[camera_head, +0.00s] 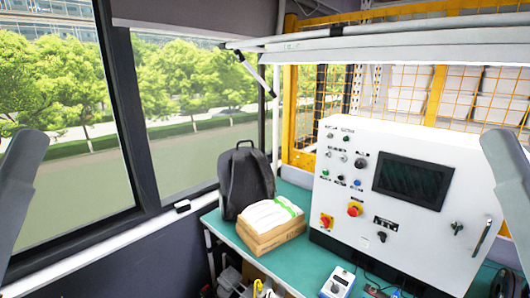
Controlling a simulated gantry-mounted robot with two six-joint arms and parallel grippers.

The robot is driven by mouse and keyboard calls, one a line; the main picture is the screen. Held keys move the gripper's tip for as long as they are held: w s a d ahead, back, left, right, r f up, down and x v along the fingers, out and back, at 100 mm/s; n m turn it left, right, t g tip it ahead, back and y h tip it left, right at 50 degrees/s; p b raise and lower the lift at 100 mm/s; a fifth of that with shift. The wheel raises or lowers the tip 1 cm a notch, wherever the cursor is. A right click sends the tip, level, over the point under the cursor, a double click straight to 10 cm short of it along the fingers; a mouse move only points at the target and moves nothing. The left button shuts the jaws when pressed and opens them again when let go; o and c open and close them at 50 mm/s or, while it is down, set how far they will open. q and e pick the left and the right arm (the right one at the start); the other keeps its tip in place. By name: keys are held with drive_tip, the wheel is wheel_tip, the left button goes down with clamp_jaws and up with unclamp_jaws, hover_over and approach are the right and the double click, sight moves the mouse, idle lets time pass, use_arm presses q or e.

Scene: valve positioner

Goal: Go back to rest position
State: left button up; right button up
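A white control box (400,200) with a dark screen (413,180), several knobs and a red-and-yellow emergency button (354,209) stands on the green bench. A small white-and-blue device (337,283) sits at the bench's front edge, cut by the picture's bottom. Parts of my two grey arms show at the left and right picture edges, raised and clear of the bench. Neither gripper's fingers are in view, so I cannot see what they hold.
The green bench top (290,262) carries a black backpack (246,180) and a cardboard box (272,237) with white packs on it. A yellow mesh fence (437,92) stands behind. Windows (70,130) are at the left. Cables and dark items lie at the bottom right.

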wheel_tip(320, 180, up, 30)
drive_tip(key=p, duration=2.7)
wheel_tip(320, 180, down, 52)
drive_tip(key=b, duration=5.2)
